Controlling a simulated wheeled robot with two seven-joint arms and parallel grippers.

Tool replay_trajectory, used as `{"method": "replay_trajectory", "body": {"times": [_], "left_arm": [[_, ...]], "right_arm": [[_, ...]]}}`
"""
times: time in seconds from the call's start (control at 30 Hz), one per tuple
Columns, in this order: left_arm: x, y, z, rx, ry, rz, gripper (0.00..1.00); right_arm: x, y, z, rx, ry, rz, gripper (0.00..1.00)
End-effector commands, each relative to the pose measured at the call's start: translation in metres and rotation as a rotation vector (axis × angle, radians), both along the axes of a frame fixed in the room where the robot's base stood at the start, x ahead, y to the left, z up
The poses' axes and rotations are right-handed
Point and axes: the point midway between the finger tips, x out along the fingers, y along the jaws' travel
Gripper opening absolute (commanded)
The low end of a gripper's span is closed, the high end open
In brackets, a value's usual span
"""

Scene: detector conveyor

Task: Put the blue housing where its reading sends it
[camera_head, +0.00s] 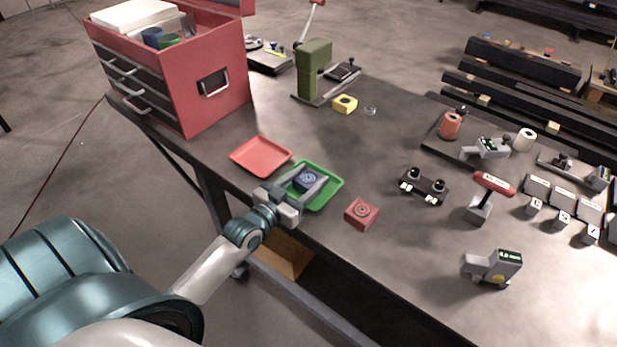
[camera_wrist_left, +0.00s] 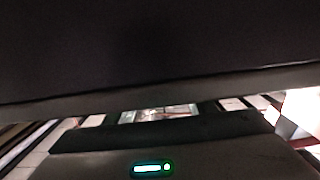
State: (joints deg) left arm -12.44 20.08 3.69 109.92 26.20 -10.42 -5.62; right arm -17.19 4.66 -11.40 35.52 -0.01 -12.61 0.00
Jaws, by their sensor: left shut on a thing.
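The blue housing (camera_head: 307,178), a small dark blue block with a round ringed face, is between the fingers of my left gripper (camera_head: 308,183). My left gripper is shut on it over the green tray (camera_head: 334,194). I cannot tell whether the housing touches the tray's floor. The red tray (camera_head: 261,155) lies empty just left of the green one. In the left wrist view, dark close surfaces fill most of the picture, with a small lit green-rimmed window (camera_wrist_left: 152,169) low in the middle. My right gripper is out of view.
A red block with a round face (camera_head: 361,213) sits right of the green tray. A yellow block (camera_head: 345,104) lies near a green press (camera_head: 315,70). A red tool chest (camera_head: 190,85) stands at the back left. A grey device with a lit display (camera_head: 493,267) stands at the right.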

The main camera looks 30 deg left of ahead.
Motion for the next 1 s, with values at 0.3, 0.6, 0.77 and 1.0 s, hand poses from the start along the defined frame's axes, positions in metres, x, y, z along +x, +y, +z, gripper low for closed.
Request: {"method": "replay_trajectory", "body": {"times": [0.3, 0.6, 0.77, 1.0], "left_arm": [[0.0, 0.0, -0.002, 0.0, 0.0, 0.0, 0.69], [0.0, 0.0, -0.001, 0.0, 0.0, 0.0, 0.69], [-0.004, 0.0, -0.001, 0.0, 0.002, 0.0, 0.69], [-0.029, 0.002, -0.001, 0.0, 0.002, 0.0, 0.69]], "right_arm": [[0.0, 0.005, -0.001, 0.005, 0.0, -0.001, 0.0], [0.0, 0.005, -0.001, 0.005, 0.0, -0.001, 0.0], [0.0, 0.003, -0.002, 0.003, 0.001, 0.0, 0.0], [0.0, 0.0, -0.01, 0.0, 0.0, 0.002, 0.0]]}}
